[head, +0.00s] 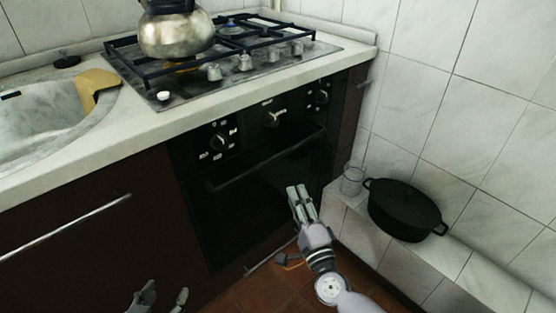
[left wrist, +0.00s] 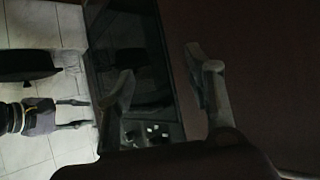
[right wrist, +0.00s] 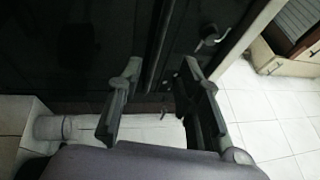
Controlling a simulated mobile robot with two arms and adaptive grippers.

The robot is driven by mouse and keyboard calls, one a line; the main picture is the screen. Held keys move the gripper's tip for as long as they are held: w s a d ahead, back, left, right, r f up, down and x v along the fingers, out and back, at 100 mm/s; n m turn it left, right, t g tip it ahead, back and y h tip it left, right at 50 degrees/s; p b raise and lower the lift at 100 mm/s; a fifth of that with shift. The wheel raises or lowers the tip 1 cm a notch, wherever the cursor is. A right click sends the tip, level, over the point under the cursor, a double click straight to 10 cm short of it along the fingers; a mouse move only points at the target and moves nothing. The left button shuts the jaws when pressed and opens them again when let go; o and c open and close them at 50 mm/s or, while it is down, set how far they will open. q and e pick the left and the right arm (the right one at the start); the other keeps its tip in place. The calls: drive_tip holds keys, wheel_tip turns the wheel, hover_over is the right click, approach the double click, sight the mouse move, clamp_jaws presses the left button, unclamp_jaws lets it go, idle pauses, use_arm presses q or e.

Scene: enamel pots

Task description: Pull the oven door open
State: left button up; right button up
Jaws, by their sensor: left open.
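The black oven (head: 255,165) is built in under the counter, and its door looks shut. Its bar handle (head: 270,157) runs across the top of the door, below the knobs. My right gripper (head: 299,190) is in front of the door, below the handle in the head view. In the right wrist view its fingers (right wrist: 160,100) are apart, with a dark bar, likely the handle (right wrist: 160,45), in line between them; I cannot tell the depth. My left gripper (head: 161,296) is open and empty, low before the brown cabinet; its fingers also show in the left wrist view (left wrist: 160,80).
A stove (head: 225,60) with a metal kettle (head: 177,32) is on the counter (head: 150,128) above. A black pot (head: 405,210) and a glass (head: 352,180) stand on a tiled ledge at right. A cabinet handle (head: 65,228) is at left.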

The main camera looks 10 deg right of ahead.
drive_tip(key=b, duration=0.1)
approach(278, 154)
drive_tip(key=x, duration=0.2)
use_arm(q)
drive_tip(key=w+d+r+t+h+b, duration=0.1)
drive_tip(key=w+r+t, duration=0.1)
drive_tip(key=r, duration=0.3)
drive_tip(key=w+d+r+t+h, duration=0.1)
drive_tip(key=w+r+t, duration=0.1)
drive_tip(key=r+t, duration=0.3)
drive_tip(key=shift+w+d+r+b, duration=0.2)
drive_tip(key=shift+d+r+b, duration=0.15)
drive_tip(key=shift+r, duration=0.15)
use_arm(e)
drive_tip(key=shift+f+x, duration=0.2)
drive_tip(key=shift+x, duration=1.75)
drive_tip(key=shift+f+x, duration=0.25)
drive_tip(key=shift+x, duration=1.7)
drive_tip(key=shift+c, duration=0.2)
clamp_jaws()
